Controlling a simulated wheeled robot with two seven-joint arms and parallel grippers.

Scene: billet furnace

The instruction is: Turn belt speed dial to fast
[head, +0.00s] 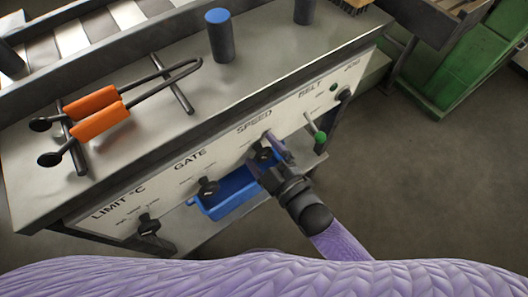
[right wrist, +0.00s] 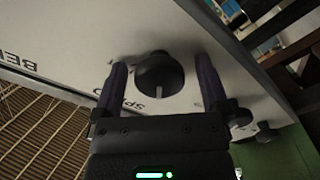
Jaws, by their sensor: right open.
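The speed dial (head: 262,154) is a round black knob on the pale front panel, below the word SPEED, and my right gripper partly covers it in the head view. My right gripper (head: 270,148) is at the panel with its fingers open. In the right wrist view the dial (right wrist: 157,72) sits between the two purple fingers of the gripper (right wrist: 162,66), with a gap on each side. A light pointer mark on the dial points toward the gripper's palm. My left gripper is not in view.
The gate knob (head: 208,187) and limit knob (head: 149,225) are left along the panel. A green-tipped lever (head: 320,137) stands close right of my gripper. A blue bin (head: 228,194) is below the panel. Orange-handled tongs (head: 100,122) and a blue-topped cylinder (head: 222,40) are on top.

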